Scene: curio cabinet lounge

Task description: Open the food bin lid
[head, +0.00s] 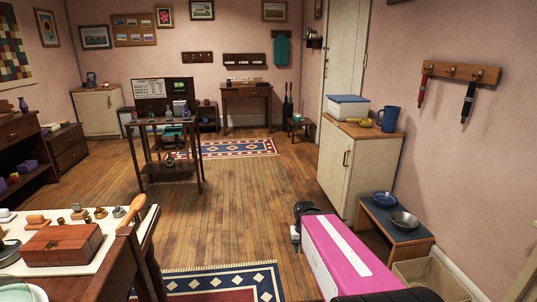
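A white box with a blue lid (348,107), which looks like the food bin, stands on the wooden top of a cream cabinet (345,172) at the right. Its lid (348,99) appears closed, lying flat on the box. My gripper's fingers do not show. My pink arm link comes up from the bottom right, with a dark joint at its far end. That joint appears in front of the cabinet and lower than the bin in the picture.
A blue jug (390,119) and a yellow item (367,123) sit beside the bin. A low bench (400,234) with two bowls stands before the cabinet, near a beige basket (432,277). A table (125,270) is at lower left. The central wooden floor (245,215) is clear.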

